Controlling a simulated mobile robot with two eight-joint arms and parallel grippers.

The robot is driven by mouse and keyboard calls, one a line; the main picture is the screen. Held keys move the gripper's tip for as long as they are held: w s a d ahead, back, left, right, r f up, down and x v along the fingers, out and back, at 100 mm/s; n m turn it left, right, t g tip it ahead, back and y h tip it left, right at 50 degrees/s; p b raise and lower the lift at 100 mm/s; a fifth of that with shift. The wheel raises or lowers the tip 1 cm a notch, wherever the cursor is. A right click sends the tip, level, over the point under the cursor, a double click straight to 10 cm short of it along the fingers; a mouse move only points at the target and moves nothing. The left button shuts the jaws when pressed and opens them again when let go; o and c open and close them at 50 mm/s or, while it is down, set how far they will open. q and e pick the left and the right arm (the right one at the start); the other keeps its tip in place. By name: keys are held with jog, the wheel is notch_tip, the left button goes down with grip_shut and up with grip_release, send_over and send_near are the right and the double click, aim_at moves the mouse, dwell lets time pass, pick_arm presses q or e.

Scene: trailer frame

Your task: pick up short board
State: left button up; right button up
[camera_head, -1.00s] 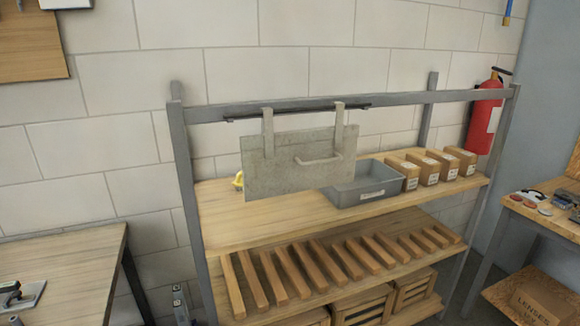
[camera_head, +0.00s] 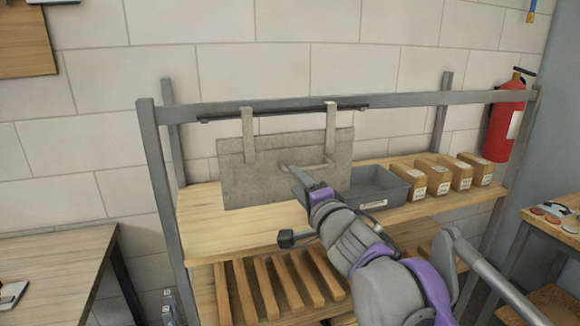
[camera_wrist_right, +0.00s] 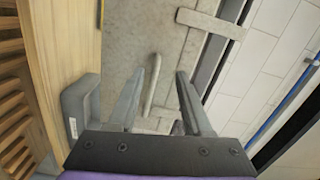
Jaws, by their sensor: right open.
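Several wooden boards (camera_head: 267,290) lie side by side on the lower shelf, and my right arm hides those farther right. Which one is the short board I cannot tell. Boards also show at the left edge of the right wrist view (camera_wrist_right: 12,92). My right gripper (camera_wrist_right: 159,75) is open and empty, up at the grey panel (camera_head: 240,172) hanging above the upper shelf. The panel's bar handle (camera_wrist_right: 152,86) shows between the fingers, not gripped. In the head view the right gripper (camera_head: 300,177) is at this handle, well above the boards. My left gripper is not in view.
A grey bin (camera_head: 373,203) and several small boxes (camera_head: 434,178) stand on the upper shelf (camera_head: 210,225). A fire extinguisher (camera_head: 504,125) hangs at right; a table (camera_head: 55,255) stands at left.

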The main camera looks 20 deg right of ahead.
aim_at(287, 172)
jog(key=w, duration=0.3)
jog(key=shift+w+a+p, duration=0.1)
jog(key=shift+w+p, duration=0.25)
jog(key=w, duration=0.1)
jog(key=w+p, duration=0.1)
jog(key=w, duration=0.2)
jog(key=shift+w+a+f, duration=0.15)
jog(key=shift+w+f, duration=0.1)
jog(key=shift+w, duration=0.05)
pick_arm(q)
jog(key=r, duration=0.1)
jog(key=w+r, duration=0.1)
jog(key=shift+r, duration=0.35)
pick_arm(e)
jog(key=shift+s, duration=0.1)
jog(key=shift+s, duration=0.1)
grip_shut()
jog(key=shift+r, duration=0.1)
